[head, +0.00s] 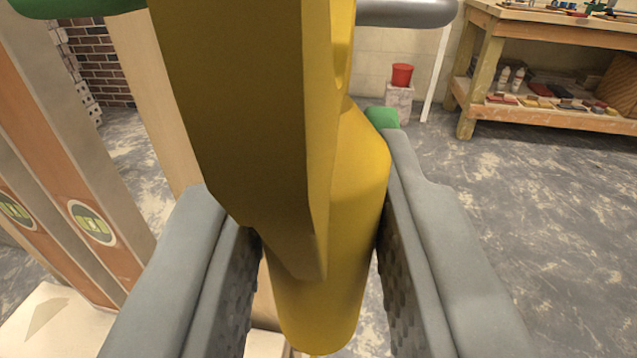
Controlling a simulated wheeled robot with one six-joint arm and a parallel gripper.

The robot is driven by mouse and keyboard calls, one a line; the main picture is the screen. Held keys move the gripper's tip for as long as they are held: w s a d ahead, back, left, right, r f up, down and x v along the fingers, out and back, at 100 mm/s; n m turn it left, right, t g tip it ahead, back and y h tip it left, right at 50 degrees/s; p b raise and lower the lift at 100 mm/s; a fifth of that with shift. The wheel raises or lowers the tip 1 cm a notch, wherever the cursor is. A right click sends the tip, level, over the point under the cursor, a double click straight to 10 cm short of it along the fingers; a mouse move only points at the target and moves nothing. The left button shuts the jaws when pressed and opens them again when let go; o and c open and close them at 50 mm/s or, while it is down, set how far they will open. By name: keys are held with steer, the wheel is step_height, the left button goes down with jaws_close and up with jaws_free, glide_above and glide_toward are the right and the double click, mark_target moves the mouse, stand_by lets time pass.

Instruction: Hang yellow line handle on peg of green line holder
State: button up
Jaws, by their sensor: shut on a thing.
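The yellow line handle (335,200) fills the middle of the head view, large and close. My gripper (312,215) is shut on it, with a grey finger on each side of its lower part. The upper part of the handle runs out of the top of the picture. A green bar (75,8) with a rounded end shows at the top left, and a grey rod (405,12) at the top right. These may be parts of the green line holder and its peg, but the handle hides what lies between them. A small green piece (382,117) shows by the right fingertip.
Tall boards with round green labels (92,222) stand close at the left. A wooden workbench (560,118) with tools and bottles stands at the back right. A red bucket (402,75) sits on a grey block. The floor at the right is clear.

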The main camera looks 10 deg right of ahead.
steer(key=o, duration=1.6)
steer(key=shift+o, duration=0.4)
steer(key=o, duration=0.5)
steer(key=s+a, duration=0.3)
steer(key=s, duration=1.4)
steer(key=s+d+r+n+y, duration=0.1)
steer(key=s+d+r+y, duration=0.15)
steer(key=s+r, duration=1.15)
steer(key=s+d+r, duration=0.1)
steer(key=s+d, duration=0.1)
steer(key=s, duration=1.9)
steer(key=shift+s+d+n, duration=0.3)
steer(key=shift+s+n, duration=0.05)
steer(key=shift+n, duration=0.05)
steer(key=shift+r, duration=0.1)
